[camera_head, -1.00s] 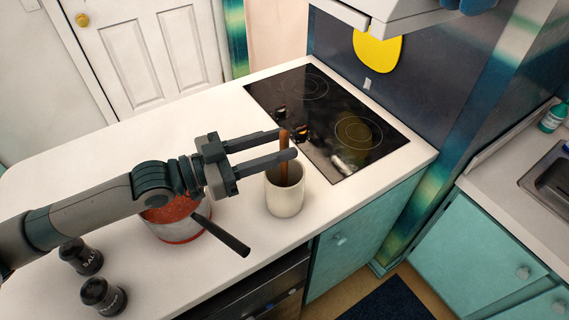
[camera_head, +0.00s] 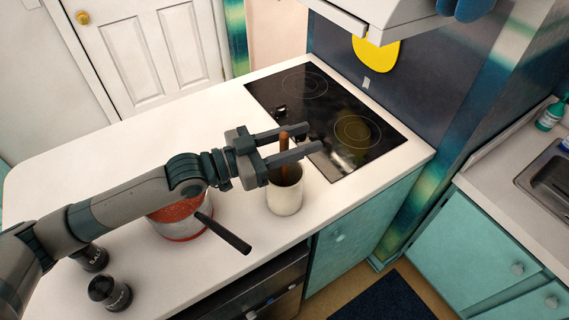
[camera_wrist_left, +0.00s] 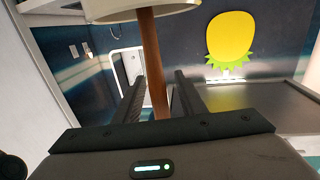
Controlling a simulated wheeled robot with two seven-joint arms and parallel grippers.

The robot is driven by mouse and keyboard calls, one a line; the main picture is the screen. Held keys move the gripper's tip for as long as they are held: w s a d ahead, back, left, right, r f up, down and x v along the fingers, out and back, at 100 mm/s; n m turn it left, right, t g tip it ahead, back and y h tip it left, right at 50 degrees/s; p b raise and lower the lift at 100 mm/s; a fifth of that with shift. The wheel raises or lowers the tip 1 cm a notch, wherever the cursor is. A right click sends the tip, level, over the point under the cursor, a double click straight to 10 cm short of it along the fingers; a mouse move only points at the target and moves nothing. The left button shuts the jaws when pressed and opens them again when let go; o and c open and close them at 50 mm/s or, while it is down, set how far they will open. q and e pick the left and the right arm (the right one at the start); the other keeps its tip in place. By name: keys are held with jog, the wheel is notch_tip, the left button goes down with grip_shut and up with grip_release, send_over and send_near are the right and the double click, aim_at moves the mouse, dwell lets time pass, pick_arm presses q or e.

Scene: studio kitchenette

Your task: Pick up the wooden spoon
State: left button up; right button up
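The wooden spoon (camera_head: 284,143) stands upright in a cream crock (camera_head: 285,194) on the white counter; its lower part is hidden inside. My left gripper (camera_head: 310,140) is open above the crock, with the spoon's handle between its two fingers. In the left wrist view the spoon handle (camera_wrist_left: 154,65) runs between the open fingers (camera_wrist_left: 157,92), with visible room on each side, and the crock's rim (camera_wrist_left: 140,10) shows at the top. My right gripper is not in view.
A pot of red food (camera_head: 180,217) with a dark handle stands under my left arm. Two dark shakers (camera_head: 110,292) stand at the front left. The black cooktop (camera_head: 330,120) lies behind the crock. A yellow pineapple-shaped piece (camera_head: 376,52) hangs on the wall.

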pick_arm(q)
jog(key=shift+d, duration=0.1)
dwell(0.4)
grip_shut()
jog(key=shift+r, duration=0.15)
notch_tip(320, 180, up, 10)
jog(key=b, duration=0.2)
jog(key=shift+b, duration=0.35)
dwell(0.5)
